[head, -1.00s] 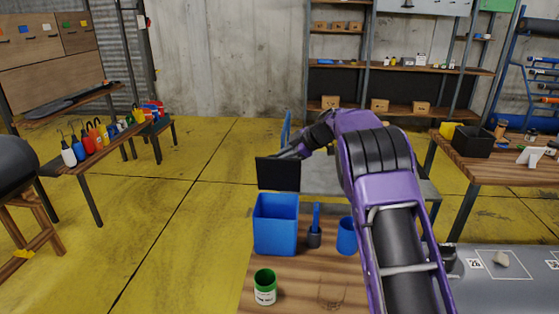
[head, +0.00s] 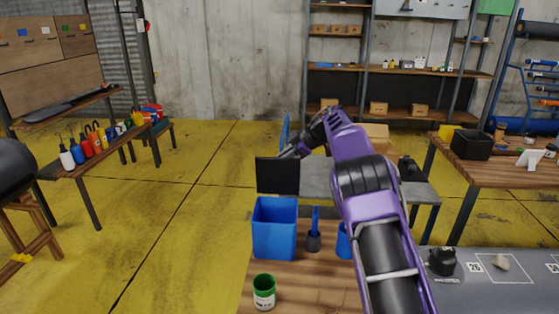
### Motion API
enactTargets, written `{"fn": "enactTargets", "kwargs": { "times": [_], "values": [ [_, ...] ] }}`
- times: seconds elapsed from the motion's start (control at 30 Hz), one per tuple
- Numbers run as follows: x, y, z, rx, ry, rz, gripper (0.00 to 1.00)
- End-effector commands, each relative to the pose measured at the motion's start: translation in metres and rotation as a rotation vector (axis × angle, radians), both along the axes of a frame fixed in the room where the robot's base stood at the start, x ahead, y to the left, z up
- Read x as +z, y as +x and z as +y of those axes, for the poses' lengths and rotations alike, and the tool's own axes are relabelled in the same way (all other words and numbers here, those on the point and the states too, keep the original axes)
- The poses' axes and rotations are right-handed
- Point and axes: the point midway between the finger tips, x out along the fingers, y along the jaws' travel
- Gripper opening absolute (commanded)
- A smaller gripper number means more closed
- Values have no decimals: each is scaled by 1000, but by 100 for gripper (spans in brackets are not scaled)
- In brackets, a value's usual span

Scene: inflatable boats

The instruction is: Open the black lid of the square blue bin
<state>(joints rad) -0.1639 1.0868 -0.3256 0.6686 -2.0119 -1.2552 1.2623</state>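The square blue bin (head: 274,228) stands on the wooden table in the lower middle of the head view. Its black lid (head: 277,176) stands up at the bin's back edge, with its flat face toward me. The bin's top looks uncovered. My gripper (head: 297,152) is at the top right corner of the lid, reaching in from the right. I cannot tell whether it touches the lid. Its fingers are small, dark and partly hidden, so their opening does not show.
A dark holder with a blue handle (head: 314,241) and a blue cup (head: 343,240), partly hidden by my arm, stand right of the bin. A green-and-white can (head: 264,291) stands in front. A grey table (head: 320,180) is behind.

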Motion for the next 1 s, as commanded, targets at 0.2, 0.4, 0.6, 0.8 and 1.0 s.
{"fn": "enactTargets", "kwargs": {
  "times": [0.2, 0.4, 0.6, 0.8, 1.0],
  "values": [
    [1, 0, 1, 1, 3, -2, 27],
    [1, 0, 0, 1, 2, -2, 27],
    [15, -4, -14, -2, 0, -4, 27],
    [47, -15, -47, -2, 2, -4, 27],
    [79, -27, -81, -1, 1, -4, 27]
  ]
}}
